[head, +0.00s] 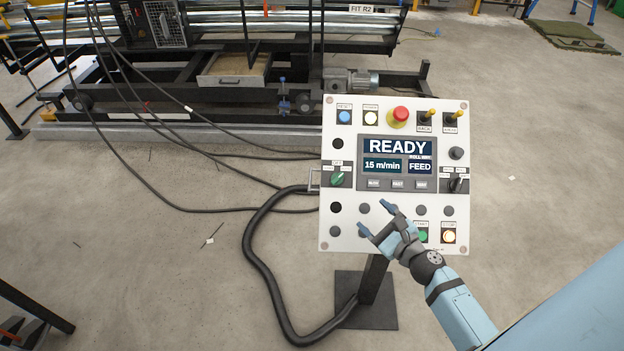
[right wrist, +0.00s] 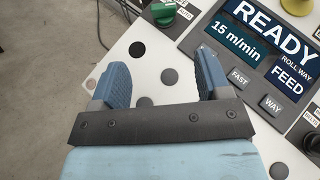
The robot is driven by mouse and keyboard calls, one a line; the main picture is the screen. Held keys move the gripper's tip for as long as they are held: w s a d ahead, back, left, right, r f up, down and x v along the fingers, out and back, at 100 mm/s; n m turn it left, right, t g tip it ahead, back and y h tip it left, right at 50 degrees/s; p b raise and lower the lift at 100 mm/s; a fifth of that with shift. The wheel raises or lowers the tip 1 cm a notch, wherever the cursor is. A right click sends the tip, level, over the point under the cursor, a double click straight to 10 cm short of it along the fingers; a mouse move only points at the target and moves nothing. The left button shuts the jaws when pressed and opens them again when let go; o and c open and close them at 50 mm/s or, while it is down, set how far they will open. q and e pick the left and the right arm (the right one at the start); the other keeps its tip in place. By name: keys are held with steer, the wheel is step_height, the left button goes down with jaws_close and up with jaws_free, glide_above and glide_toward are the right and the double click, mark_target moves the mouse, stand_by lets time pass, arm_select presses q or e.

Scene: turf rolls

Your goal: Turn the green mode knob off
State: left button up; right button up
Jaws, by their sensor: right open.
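The green mode knob (head: 338,179) sits at the left edge of the white control panel (head: 345,222), below a black button. It also shows in the right wrist view (right wrist: 163,12) at the top, partly cut off by the frame edge. My right gripper (head: 374,217) is open and empty in front of the panel's lower middle, below and to the right of the knob and apart from it. In the right wrist view its two blue fingers (right wrist: 162,82) are spread over the panel's lower left part. My left gripper is not in view.
The panel's screen (head: 397,154) reads READY, 15 m/min and FEED. A red stop button (head: 399,115) is at the top, and a second black selector (head: 457,185) is at the right. A thick black cable (head: 250,238) hangs left of the stand. A machine frame stands behind.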

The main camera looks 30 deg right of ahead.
mark_target(339, 180)
steer(key=shift+m, duration=0.3)
steer(key=w, duration=0.4)
steer(key=w+p, duration=0.1)
steer(key=w, duration=0.3)
steer(key=w+a+p, duration=0.1)
steer(key=w, duration=0.4)
steer(key=shift+r, duration=0.15)
steer(key=shift+w+a+p, duration=0.1)
steer(key=shift+w+p, duration=0.2)
steer(key=shift+w, duration=0.15)
steer(key=c, duration=0.9)
